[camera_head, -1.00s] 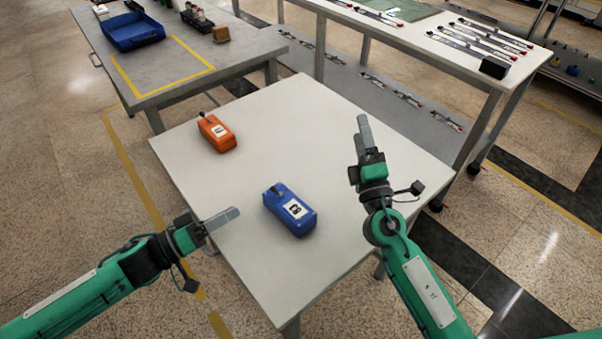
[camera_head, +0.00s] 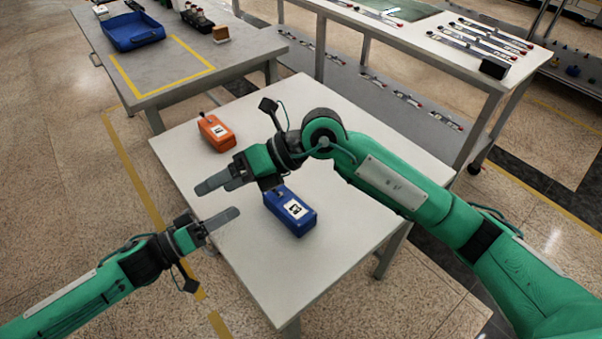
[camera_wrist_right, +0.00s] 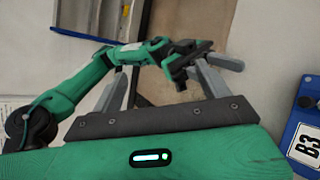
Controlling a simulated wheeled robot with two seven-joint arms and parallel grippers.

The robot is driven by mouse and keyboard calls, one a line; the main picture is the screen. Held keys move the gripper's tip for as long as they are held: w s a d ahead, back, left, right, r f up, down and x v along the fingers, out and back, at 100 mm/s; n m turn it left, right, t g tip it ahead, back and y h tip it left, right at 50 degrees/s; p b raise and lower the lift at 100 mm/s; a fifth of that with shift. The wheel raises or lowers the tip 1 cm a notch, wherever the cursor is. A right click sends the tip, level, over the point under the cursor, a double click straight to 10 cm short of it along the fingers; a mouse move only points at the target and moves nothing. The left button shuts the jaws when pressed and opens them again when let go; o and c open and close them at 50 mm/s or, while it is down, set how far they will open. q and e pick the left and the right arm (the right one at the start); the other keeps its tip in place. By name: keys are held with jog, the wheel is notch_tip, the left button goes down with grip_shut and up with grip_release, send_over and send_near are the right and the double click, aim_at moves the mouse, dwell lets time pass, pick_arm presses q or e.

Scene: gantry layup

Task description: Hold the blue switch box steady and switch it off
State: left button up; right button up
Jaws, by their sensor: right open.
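The blue switch box (camera_head: 290,212) lies on the pale table (camera_head: 340,255). It has a white label and a dark lever (camera_head: 278,191) at its far left end, partly crowded by my right gripper. Its labelled part, reading B3, also shows at the right edge of the right wrist view (camera_wrist_right: 305,135). My right gripper (camera_head: 212,184) reaches over the table, left of and above the box, pointing left, open and empty. My left gripper (camera_head: 232,216) is at the table's left edge, left of the box and apart from it. It appears open and empty, its lower finger barely visible.
An orange switch box (camera_head: 216,132) with a dark lever stands at the table's far left. A grey table (camera_head: 180,72) with a blue bin (camera_head: 132,32) is behind. A workbench (camera_head: 425,50) stands at the back right. The near part of the pale table is clear.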

jog(key=d+f+h, duration=0.3)
jog(key=d+h, duration=0.2)
jog(key=h, duration=0.1)
jog(key=t+h, duration=0.2)
jog(key=h, duration=0.4)
send_near(301, 214)
jog(key=shift+m, duration=0.4)
notch_tip(301, 214, down, 11)
jog(key=shift+w+a, duration=0.15)
